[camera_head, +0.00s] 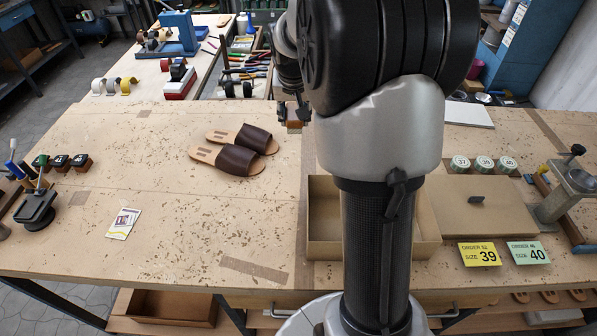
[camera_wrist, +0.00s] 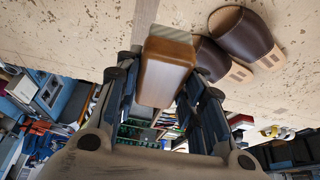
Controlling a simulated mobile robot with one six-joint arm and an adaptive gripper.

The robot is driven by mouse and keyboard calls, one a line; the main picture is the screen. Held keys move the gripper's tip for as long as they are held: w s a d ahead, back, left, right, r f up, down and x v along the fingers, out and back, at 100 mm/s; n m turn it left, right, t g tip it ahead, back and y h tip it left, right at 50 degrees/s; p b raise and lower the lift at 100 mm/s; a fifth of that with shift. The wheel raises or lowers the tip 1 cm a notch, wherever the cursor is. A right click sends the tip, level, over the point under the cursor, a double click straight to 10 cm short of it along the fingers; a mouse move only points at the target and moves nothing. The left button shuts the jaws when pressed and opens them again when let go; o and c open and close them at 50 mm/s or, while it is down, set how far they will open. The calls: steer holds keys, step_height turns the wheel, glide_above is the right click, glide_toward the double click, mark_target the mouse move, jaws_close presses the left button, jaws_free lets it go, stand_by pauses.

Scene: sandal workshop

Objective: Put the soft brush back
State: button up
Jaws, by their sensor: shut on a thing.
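The soft brush, a brown wooden block with a pale strip at its end (camera_wrist: 166,65), is between the fingers of my gripper (camera_wrist: 163,90), which is shut on it in the wrist view. I cannot tell whether the brush touches the bench. Several small dark-topped wooden blocks (camera_head: 60,163) stand in a row at the bench's left.
A pair of dark brown sandals (camera_head: 238,152) lies mid-bench. An open cardboard box (camera_head: 324,250) stands partly behind my arm, its lid (camera_head: 485,218) to the right. Round tins (camera_head: 483,164), order cards (camera_head: 480,254) and a clamp tool (camera_head: 567,185) fill the right. The front-left bench is mostly clear.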

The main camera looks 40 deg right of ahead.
steer(key=shift+s+d+r, duration=0.1)
steer(key=shift+d, duration=0.35)
step_height(320, 180, down, 20)
steer(key=b, duration=0.5)
steer(key=shift+d+r, duration=0.1)
steer(key=shift+d, duration=0.05)
steer(key=shift+b, duration=0.3)
steer(key=o, duration=1.1)
steer(key=shift+c, duration=0.2)
